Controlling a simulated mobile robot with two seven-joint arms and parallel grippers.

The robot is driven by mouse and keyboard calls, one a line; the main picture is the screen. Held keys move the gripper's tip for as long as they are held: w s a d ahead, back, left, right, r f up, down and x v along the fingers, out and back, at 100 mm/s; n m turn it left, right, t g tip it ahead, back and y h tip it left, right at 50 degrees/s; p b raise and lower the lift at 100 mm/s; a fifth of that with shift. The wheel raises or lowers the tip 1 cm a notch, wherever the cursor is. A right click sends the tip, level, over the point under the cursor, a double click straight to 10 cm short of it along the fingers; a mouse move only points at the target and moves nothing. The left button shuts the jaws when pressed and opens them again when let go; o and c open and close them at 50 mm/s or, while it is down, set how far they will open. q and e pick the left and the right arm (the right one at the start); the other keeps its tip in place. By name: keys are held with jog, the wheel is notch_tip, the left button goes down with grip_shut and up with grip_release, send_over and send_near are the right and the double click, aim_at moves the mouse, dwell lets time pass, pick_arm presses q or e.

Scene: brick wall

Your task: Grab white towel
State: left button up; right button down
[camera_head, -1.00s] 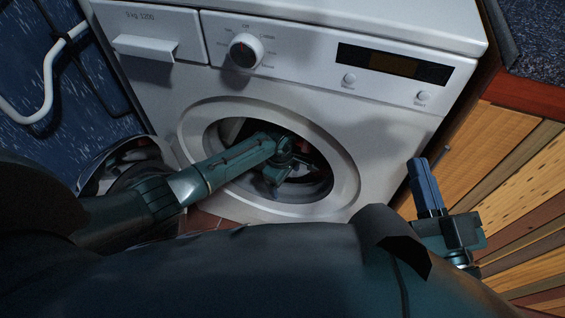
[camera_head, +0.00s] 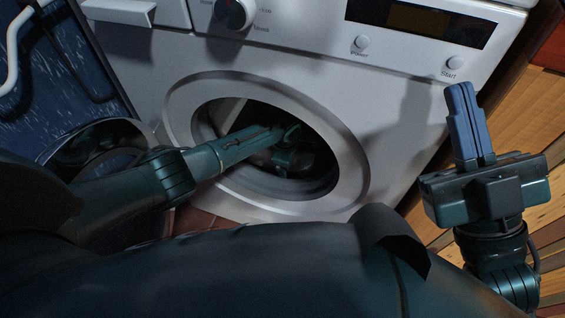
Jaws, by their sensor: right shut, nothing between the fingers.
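A white washing machine (camera_head: 400,130) fills the middle of the view, with its round drum opening (camera_head: 318,170) showing dark inside. My left arm comes in from the left and reaches into the opening. Its gripper end is inside the dark drum, and I cannot make out its fingers. My right gripper (camera_head: 468,122) stands upright to the right of the machine's front, its blue fingers together and empty. I cannot see a white towel; the drum's inside is dark and partly hidden by my left arm.
The washer's round door (camera_head: 105,150) seems swung open at the left, beside my left arm. Wooden panels (camera_head: 530,115) are at the right behind my right gripper. A blue wall (camera_head: 55,85) with a white pipe is at the left.

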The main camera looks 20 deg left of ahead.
pick_arm(q)
jog(key=shift+w+f, duration=0.15)
jog(key=shift+f, duration=0.3)
jog(key=shift+c, duration=0.3)
jog(key=c, duration=0.8)
jog(key=shift+r, duration=0.1)
